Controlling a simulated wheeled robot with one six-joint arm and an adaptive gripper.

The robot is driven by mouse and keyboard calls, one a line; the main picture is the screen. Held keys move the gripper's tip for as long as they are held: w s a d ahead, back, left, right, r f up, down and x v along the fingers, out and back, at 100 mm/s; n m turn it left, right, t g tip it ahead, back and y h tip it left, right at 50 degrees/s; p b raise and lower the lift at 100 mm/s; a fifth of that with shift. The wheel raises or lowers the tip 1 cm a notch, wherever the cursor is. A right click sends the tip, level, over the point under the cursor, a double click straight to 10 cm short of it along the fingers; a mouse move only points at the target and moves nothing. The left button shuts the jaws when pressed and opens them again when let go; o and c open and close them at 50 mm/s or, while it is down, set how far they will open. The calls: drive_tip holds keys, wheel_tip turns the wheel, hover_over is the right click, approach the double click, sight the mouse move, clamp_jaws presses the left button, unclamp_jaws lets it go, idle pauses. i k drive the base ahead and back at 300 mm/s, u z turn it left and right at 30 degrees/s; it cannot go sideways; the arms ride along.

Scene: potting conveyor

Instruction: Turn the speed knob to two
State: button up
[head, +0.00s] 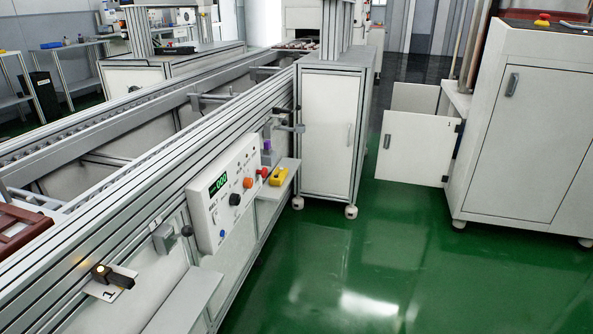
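A white control panel (224,190) is fixed to the side of the conveyor, left of the picture's middle. It has a small green-lit display (218,184), whose digits look like zeros but are too small to be sure. A black round knob (235,199) sits below and right of the display; it looks like the speed knob, but its pointer and marks cannot be read. An orange button (248,183), a red button (263,172) and a small blue button (222,234) are also on or beside the panel. My gripper is not in view.
A small shelf (283,178) beside the panel holds a yellow item (278,176) and a purple-topped item. Another shelf (188,303) juts out below left. A white cabinet (328,120) stands behind, and a cabinet with an open door (415,148) at right. Green floor (380,250) in front is clear.

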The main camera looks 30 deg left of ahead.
sight(247, 182)
drive_tip(key=u, duration=0.4)
drive_tip(key=i, duration=1.35)
drive_tip(key=u, duration=0.8)
